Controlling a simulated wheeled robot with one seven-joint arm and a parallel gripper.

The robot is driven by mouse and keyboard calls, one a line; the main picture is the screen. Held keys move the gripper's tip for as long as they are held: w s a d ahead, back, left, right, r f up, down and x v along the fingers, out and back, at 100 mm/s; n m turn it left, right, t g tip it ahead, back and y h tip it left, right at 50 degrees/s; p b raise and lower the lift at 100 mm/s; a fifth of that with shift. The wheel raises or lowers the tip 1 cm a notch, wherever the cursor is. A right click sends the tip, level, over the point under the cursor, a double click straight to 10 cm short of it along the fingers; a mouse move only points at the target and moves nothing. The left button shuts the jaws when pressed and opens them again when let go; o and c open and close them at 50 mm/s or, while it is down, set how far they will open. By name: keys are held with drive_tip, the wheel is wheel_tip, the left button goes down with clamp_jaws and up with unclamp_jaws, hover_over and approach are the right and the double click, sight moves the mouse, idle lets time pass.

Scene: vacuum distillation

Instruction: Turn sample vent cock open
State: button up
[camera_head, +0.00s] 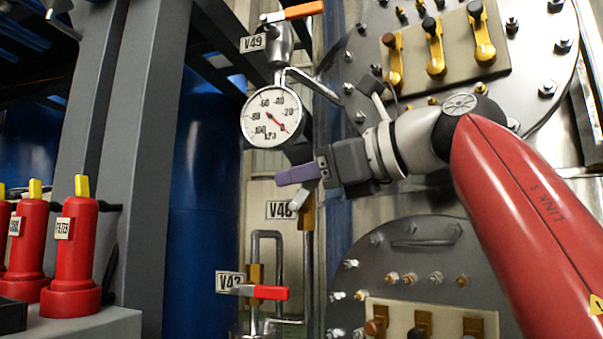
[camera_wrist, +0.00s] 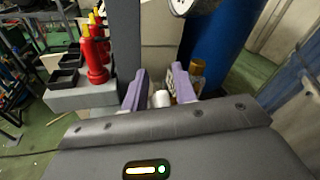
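None of the labels I can read names the sample vent cock, so I cannot tell which valve it is. My gripper (camera_head: 290,176) is at the pipework below the round gauge, just above the V48 label (camera_head: 280,210). In the wrist view its two purple fingers (camera_wrist: 158,92) stand apart, with a small pale cylindrical part (camera_wrist: 161,99) showing between them. I cannot tell whether they touch it. The valve body and handle at V48 are mostly hidden behind the gripper. A label plate (camera_wrist: 182,82) shows by the right finger.
The V49 valve with an orange handle (camera_head: 293,12) is above the gauge (camera_head: 272,117). Bolted flanges (camera_head: 415,265) stand right, a blue tank (camera_head: 203,200) left, and red bottles (camera_head: 72,250) on a ledge.

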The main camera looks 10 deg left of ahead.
drive_tip(key=shift+o, duration=1.2)
drive_tip(key=v, duration=0.7)
drive_tip(key=shift+d, duration=0.35)
drive_tip(key=shift+s, duration=0.1)
